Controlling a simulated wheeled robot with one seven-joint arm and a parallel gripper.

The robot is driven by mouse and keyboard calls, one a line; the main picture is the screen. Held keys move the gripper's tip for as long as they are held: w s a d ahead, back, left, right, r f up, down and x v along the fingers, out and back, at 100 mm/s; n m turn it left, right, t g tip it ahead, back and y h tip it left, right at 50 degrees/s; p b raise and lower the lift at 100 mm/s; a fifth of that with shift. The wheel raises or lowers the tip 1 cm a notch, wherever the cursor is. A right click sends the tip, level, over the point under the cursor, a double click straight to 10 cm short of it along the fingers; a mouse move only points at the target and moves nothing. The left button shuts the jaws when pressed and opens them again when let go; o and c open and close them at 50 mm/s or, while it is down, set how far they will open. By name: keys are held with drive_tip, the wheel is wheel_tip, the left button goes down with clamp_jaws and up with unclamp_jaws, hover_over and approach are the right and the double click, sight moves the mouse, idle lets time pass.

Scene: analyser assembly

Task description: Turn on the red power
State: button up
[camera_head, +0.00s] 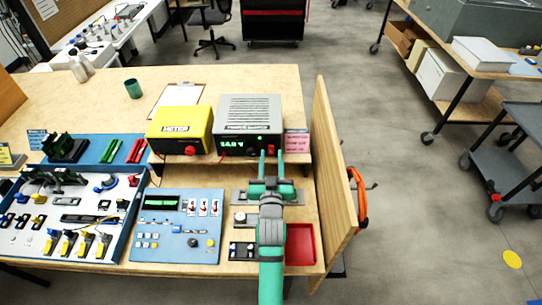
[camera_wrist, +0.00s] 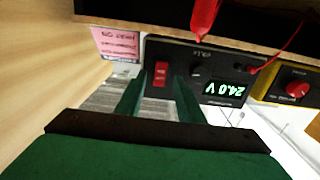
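The grey power supply (camera_head: 250,112) stands on a raised shelf at the back of the bench. Its lit green display (camera_head: 231,143) reads 24.0 V in the wrist view (camera_wrist: 222,88). A red rocker switch (camera_wrist: 161,73) sits on its black front panel and does not look lit. My gripper (camera_head: 271,153) reaches to this panel from the front. Its two green fingers are apart and empty in the wrist view (camera_wrist: 159,84), one on each side of the switch. I cannot tell whether they touch the panel.
A yellow meter (camera_head: 180,121) stands just left of the supply. A pink label (camera_wrist: 116,43) is beside the switch. A red probe (camera_wrist: 204,16) and red wire are near the panel. A wooden side board (camera_head: 335,165) and red tray (camera_head: 301,258) are at the right.

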drive_tip(key=shift+w, duration=0.5)
clamp_jaws()
drive_tip(key=shift+f, duration=0.1)
drive_tip(key=shift+f+t, duration=0.2)
drive_tip(key=shift+t, duration=1.1)
